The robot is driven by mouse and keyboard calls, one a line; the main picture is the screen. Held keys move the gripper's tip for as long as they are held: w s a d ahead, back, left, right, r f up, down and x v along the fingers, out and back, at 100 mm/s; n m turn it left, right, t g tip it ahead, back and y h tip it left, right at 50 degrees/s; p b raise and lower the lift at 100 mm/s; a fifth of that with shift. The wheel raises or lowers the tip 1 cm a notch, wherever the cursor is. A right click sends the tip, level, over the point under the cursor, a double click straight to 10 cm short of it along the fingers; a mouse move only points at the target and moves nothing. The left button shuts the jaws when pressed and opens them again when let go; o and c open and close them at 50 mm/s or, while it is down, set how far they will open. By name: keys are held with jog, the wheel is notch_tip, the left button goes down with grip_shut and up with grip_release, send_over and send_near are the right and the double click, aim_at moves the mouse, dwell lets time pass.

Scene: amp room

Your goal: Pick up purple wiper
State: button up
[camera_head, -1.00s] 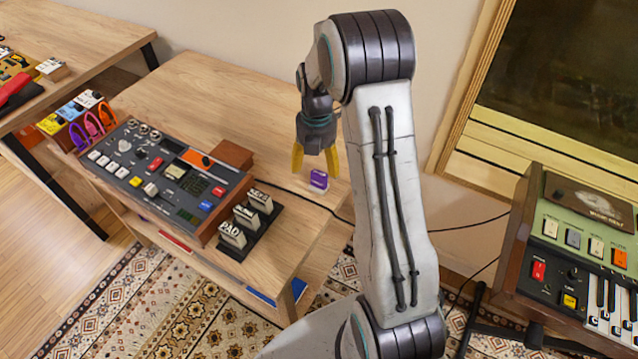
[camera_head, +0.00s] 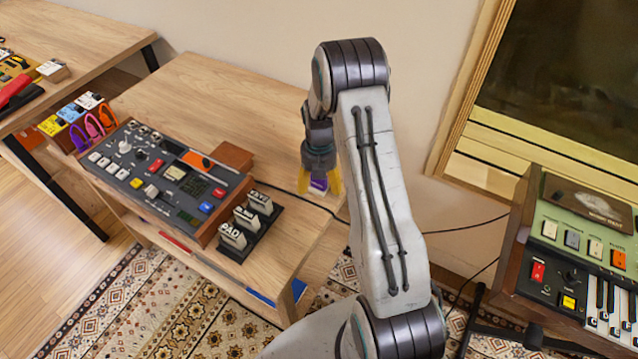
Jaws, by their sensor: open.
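The purple wiper (camera_head: 318,184) is a small purple block standing on the wooden table near its right end. My gripper (camera_head: 320,187), with yellow fingers, is open and pointing down over it. One finger is on each side of the wiper in the picture, and the upper part of the wiper is hidden by the gripper. I cannot tell whether the fingers touch it.
A mixer-like console (camera_head: 165,178) stands on the table to the left, with a small brown wooden block (camera_head: 232,156) behind it. A black stand with cream labelled blocks (camera_head: 247,222) is close in front. A black cable runs by the wiper. A keyboard (camera_head: 580,250) is at the right.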

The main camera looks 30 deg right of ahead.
jog(key=shift+f, duration=0.3)
jog(key=shift+c, duration=0.2)
jog(key=c, duration=1.4)
